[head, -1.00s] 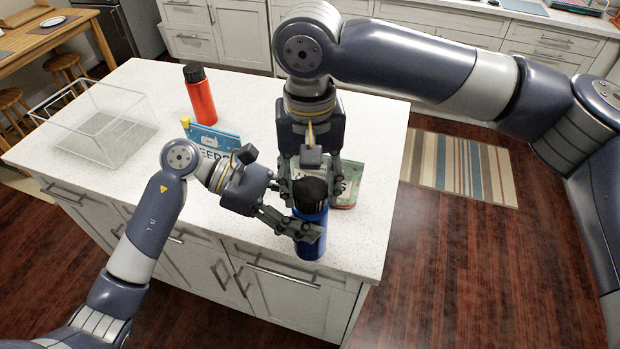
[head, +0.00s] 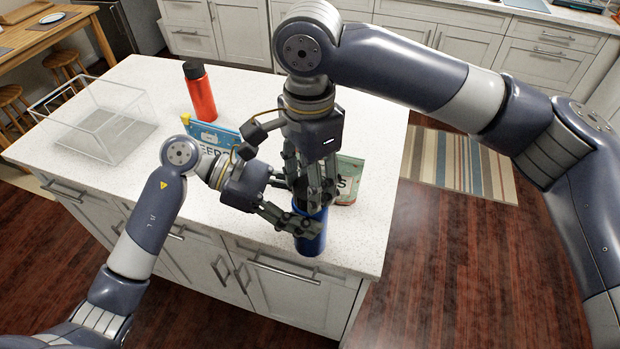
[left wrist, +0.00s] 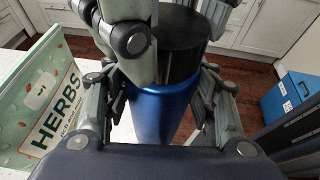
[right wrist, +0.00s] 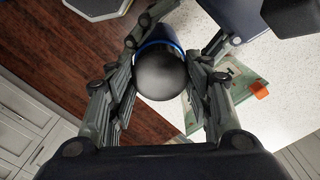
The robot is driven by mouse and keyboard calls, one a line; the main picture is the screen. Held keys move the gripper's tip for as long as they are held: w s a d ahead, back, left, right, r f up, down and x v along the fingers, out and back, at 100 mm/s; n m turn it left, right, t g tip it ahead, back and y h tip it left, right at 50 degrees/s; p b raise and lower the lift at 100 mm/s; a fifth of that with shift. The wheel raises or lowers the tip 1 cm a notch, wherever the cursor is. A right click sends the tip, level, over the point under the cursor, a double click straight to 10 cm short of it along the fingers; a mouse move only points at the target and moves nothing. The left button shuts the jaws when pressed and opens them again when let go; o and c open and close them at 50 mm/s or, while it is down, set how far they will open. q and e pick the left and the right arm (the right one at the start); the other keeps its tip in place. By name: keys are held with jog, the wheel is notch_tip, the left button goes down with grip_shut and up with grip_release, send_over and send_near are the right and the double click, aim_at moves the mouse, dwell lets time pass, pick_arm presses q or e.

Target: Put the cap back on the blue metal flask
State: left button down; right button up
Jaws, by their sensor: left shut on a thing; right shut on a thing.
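The blue metal flask (head: 309,244) stands upright near the island's front right edge. My left gripper (head: 297,224) is shut around its upper body. The black cap (left wrist: 182,45) sits at the flask's top in the left wrist view, directly above the blue body (left wrist: 163,110). I cannot tell whether it is fully seated. My right gripper (head: 314,198) reaches down from above and is shut on the cap. In the right wrist view the cap's round top (right wrist: 162,76) lies between its fingers, with a blue rim behind it. In the head view the fingers mostly hide the cap.
A red flask with a black top (head: 201,92) stands farther back on the white island (head: 258,92). A blue seed packet (head: 214,138) and a green herbs packet (head: 350,178) stand close to the grippers.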

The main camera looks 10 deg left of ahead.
jog(key=m, duration=0.4)
jog(key=shift+a+m, duration=0.1)
jog(key=shift+m, duration=0.3)
jog(key=o, duration=0.9)
jog(key=shift+r, duration=0.15)
jog(key=shift+r, duration=2.15)
jog(key=shift+c, duration=0.2)
